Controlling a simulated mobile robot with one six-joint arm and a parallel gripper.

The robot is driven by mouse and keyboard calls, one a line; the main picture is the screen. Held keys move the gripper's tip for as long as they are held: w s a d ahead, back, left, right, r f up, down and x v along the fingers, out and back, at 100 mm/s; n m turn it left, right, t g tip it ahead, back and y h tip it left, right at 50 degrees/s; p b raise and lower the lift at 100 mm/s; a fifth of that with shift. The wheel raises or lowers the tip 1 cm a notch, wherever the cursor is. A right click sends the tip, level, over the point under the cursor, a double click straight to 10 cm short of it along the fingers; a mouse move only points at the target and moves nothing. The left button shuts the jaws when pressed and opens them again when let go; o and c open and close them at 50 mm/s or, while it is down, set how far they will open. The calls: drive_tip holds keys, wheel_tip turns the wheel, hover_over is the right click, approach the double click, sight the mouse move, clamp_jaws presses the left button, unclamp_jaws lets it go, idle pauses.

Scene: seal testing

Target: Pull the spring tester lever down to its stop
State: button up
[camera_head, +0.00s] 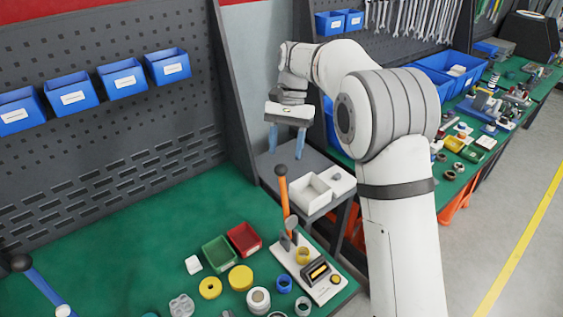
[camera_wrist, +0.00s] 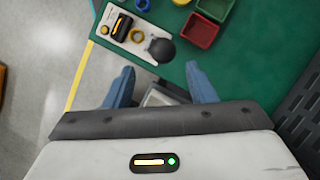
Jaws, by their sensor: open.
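The tester has a pale base plate (camera_head: 327,289) on the green bench, with a small dark display unit and a yellow ring on it. Its orange lever (camera_head: 286,200) stands nearly upright and ends in a dark knob (camera_head: 281,170). In the wrist view the knob (camera_wrist: 161,49) is seen from above and hides most of the lever; the base plate (camera_wrist: 117,13) lies beside it. My gripper (camera_head: 287,142) is open and empty, above and behind the knob in the head view. In the wrist view my gripper's blue fingers (camera_wrist: 161,88) are spread, with the knob beyond their tips.
A green bin (camera_head: 219,253) and a red bin (camera_head: 244,238) stand left of the tester. Several rings and small parts lie in front. A blue lever (camera_head: 43,288) with a dark knob is at the left edge. A white tray (camera_head: 311,194) sits on a grey stand behind.

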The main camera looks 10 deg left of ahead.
sight(281, 170)
drive_tip(key=x, duration=0.6)
drive_tip(key=shift+s+a+f+p, duration=0.15)
drive_tip(key=shift+s+a+p, duration=0.15)
clamp_jaws()
